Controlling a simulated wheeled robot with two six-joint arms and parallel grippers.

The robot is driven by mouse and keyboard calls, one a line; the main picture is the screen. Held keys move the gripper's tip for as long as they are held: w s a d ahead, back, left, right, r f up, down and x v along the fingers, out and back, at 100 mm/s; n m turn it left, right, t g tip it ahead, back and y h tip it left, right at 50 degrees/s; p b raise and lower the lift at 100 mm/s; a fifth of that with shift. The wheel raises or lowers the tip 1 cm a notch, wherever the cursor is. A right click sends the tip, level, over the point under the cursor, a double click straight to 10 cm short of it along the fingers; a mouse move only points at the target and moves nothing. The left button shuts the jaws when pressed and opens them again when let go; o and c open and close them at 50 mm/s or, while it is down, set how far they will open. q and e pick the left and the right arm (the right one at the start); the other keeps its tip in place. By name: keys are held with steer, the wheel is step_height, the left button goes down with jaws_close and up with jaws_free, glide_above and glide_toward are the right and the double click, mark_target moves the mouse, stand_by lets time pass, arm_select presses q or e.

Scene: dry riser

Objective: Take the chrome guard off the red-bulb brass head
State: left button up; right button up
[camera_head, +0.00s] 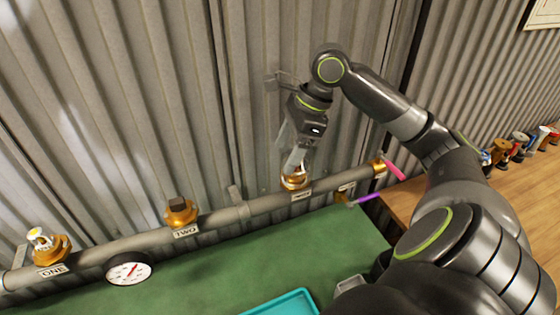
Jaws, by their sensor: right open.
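My right gripper (295,158) reaches down from above onto the third brass fitting (294,183) on the pipe. Its jaws are open, with pale fingers at the top of that fitting. They hide most of what sits on it, so I cannot make out a red bulb or a chrome guard there, or tell whether the fingers touch. Brass fitting ONE (52,253) at the far left carries a small white and yellow head (40,238). Brass fitting TWO (181,214) has a dark square top. My left gripper is not in view.
The grey pipe (232,214) runs along the corrugated wall, with a round gauge (128,271) below it. Pink (394,171) and purple (370,197) levers stick out at its right end. A teal tray (286,304) lies on the green surface (215,275). Several spools stand far right.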

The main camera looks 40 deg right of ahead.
steer(key=x, duration=0.4)
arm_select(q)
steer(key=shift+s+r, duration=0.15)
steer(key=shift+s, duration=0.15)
arm_select(e)
steer(key=shift+f, duration=0.2)
steer(key=shift+w+a, duration=0.1)
steer(key=c, duration=1.1)
arm_select(q)
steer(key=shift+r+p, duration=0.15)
steer(key=shift+p, duration=0.15)
arm_select(e)
steer(key=shift+r, duration=0.15)
